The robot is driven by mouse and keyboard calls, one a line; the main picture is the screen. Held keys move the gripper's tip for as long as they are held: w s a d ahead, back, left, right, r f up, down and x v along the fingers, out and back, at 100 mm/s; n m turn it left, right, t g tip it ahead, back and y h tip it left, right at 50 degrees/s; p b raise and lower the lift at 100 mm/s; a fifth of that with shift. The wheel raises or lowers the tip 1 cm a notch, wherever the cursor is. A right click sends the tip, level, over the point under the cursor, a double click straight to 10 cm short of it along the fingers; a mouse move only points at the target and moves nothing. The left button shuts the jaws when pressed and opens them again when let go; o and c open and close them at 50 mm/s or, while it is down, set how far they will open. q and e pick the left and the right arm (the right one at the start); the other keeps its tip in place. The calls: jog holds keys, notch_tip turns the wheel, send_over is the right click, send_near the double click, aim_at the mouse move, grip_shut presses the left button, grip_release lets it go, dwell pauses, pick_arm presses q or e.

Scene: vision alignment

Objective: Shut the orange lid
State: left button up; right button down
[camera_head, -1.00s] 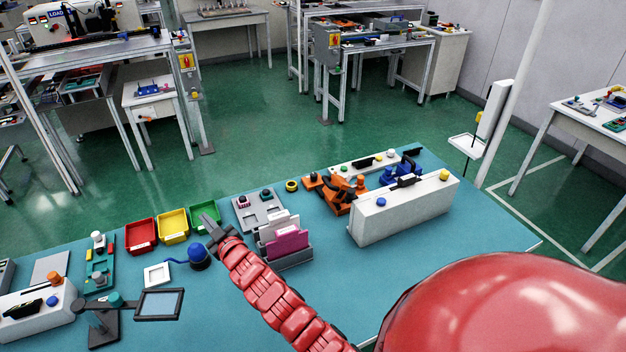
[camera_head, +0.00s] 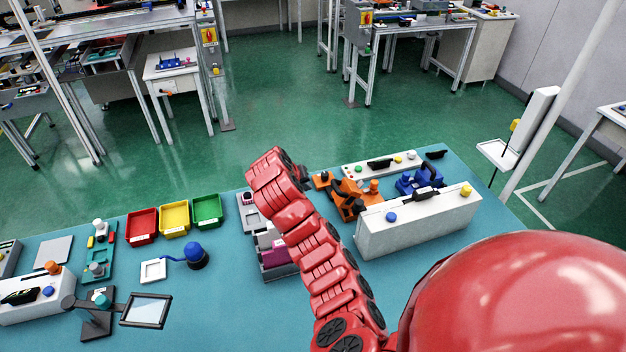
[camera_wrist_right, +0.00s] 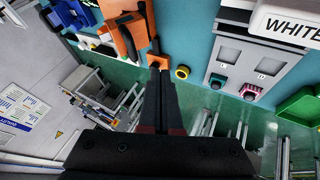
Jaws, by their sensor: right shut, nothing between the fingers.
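An orange device (camera_head: 346,197) with black parts stands on the teal table, just left of the white box; which part of it is the lid I cannot tell. In the right wrist view it shows at the top as an orange body (camera_wrist_right: 126,38) with a black handle-like bar. My right gripper (camera_head: 304,176) is mostly hidden behind its own red wrist, near the device's left side. In the right wrist view its dark fingers (camera_wrist_right: 158,76) are together and empty, pointing toward the orange part; contact cannot be told. My left gripper is not in view.
A white box (camera_head: 415,222) with coloured buttons stands right of the orange device, and a blue device (camera_head: 420,180) is behind it. Red, yellow and green bins (camera_head: 174,217) stand to the left.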

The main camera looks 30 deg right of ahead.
jog(key=w+d+f+p, duration=0.1)
jog(key=d+f+p, duration=0.4)
jog(key=d, duration=0.3)
jog(key=shift+d+f+p, duration=0.2)
jog(key=shift+f+p, duration=0.1)
jog(key=shift+f, duration=0.35)
jog(key=shift+w, duration=0.15)
